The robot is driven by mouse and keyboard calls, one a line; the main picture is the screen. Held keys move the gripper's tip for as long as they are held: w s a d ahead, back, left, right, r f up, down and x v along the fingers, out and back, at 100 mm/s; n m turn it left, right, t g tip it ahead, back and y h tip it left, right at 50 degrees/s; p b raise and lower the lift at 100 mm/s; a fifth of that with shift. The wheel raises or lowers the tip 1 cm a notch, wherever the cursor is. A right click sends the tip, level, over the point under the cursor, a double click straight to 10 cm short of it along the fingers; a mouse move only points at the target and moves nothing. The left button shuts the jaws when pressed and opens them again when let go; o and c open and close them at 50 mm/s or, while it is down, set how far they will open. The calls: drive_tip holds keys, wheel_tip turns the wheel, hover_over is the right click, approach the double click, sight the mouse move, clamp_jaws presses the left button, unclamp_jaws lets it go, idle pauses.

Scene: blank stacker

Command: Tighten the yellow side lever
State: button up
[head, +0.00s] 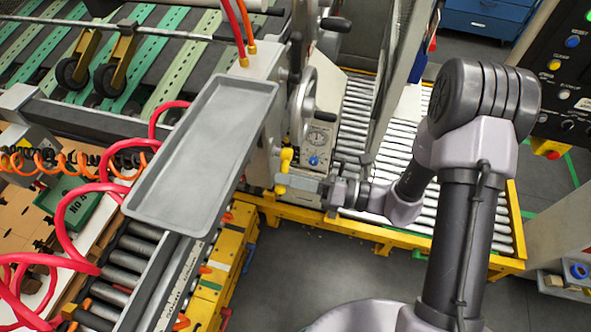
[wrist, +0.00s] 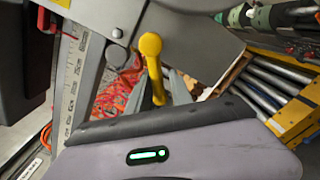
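The yellow side lever (head: 287,159) is on the side of the grey machine in the head view, right of the grey tray. In the wrist view the lever (wrist: 151,58) stands nearly upright, with a rounded knob at its top. My gripper (head: 284,179) reaches it from the right. In the wrist view my gripper's two grey fingers (wrist: 164,90) are apart, one on each side of the lever's lower part. A gap shows between the lever and the right finger. The lever's lower end is partly hidden by my wrist, so contact with the left finger is unclear.
A grey tray (head: 205,150) lies left of the lever. A dial box (head: 318,142) and a handwheel (head: 303,104) are close behind my gripper. A roller conveyor with a yellow frame (head: 400,247) runs under my arm. Red hoses (head: 88,190) hang at the left. Dark floor in front is clear.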

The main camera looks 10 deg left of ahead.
drive_tip(key=shift+w+f+n+b, duration=0.25)
drive_tip(key=shift+w+n+b, duration=0.05)
drive_tip(key=shift+n+b, duration=0.55)
drive_tip(key=shift+w+f+n+b, duration=0.3)
drive_tip(key=shift+n+b, duration=0.45)
drive_tip(key=shift+b, duration=0.15)
drive_tip(key=shift+w+f+n+b, duration=0.25)
drive_tip(key=shift+w+n+b, duration=0.05)
drive_tip(key=shift+n+b, duration=0.55)
drive_tip(key=n+b, duration=0.1)
drive_tip(key=w+n+b, duration=0.1)
drive_tip(key=b, duration=0.1)
drive_tip(key=shift+w+d+f+n, duration=0.1)
drive_tip(key=shift+w+f+n, duration=0.1)
drive_tip(key=shift+n, duration=0.15)
drive_tip(key=w+n+b, duration=0.1)
drive_tip(key=n+b, duration=0.1)
drive_tip(key=b, duration=0.1)
drive_tip(key=shift+n+b, duration=0.35)
drive_tip(key=shift+n, duration=0.05)
drive_tip(key=d, duration=0.9)
drive_tip(key=shift+s+b, duration=0.35)
drive_tip(key=shift+r, duration=0.1)
